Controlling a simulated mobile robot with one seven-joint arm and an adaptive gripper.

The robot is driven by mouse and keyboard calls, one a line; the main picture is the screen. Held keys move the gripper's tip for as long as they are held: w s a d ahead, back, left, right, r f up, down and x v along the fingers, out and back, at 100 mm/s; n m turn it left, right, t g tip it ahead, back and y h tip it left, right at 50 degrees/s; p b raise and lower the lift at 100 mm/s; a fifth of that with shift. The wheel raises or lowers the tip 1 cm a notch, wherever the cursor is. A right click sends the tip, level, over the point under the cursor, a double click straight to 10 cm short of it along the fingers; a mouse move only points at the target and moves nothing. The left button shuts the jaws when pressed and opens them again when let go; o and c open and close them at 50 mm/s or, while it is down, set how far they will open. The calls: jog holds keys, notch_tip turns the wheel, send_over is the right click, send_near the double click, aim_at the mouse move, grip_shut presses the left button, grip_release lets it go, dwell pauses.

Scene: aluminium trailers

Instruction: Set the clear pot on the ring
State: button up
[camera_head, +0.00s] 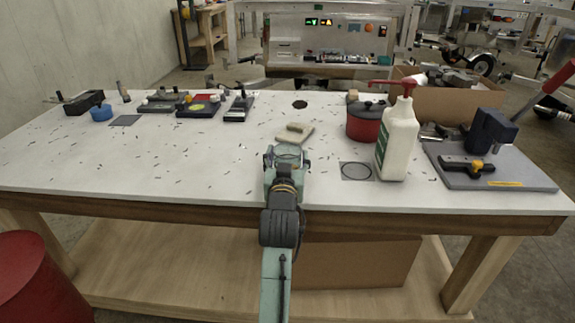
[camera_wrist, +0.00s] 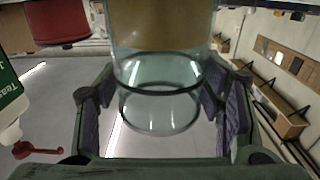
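The clear pot (camera_wrist: 160,108) is see-through glass with a dark line around it. It sits between the two finger pads of my gripper (camera_wrist: 165,112) in the wrist view, and the pads look closed on its sides. In the head view my gripper (camera_head: 287,158) is over the front middle of the table, with the glass (camera_head: 289,150) faintly visible at its end. The ring (camera_head: 356,171) is a dark circle on a grey square, to the right of my gripper and just left of the white spray bottle. Nothing stands on it.
The white spray bottle (camera_head: 397,145) with a red trigger stands close beside the ring. A red lidded pot (camera_head: 365,125) is behind it. A tan block (camera_head: 294,132) lies beyond my gripper. A grey board (camera_head: 515,175) with tools is at right. The table's left front is clear.

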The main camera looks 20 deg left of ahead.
jog(key=c, duration=1)
jog(key=shift+o, duration=0.2)
jog(key=shift+r, duration=0.15)
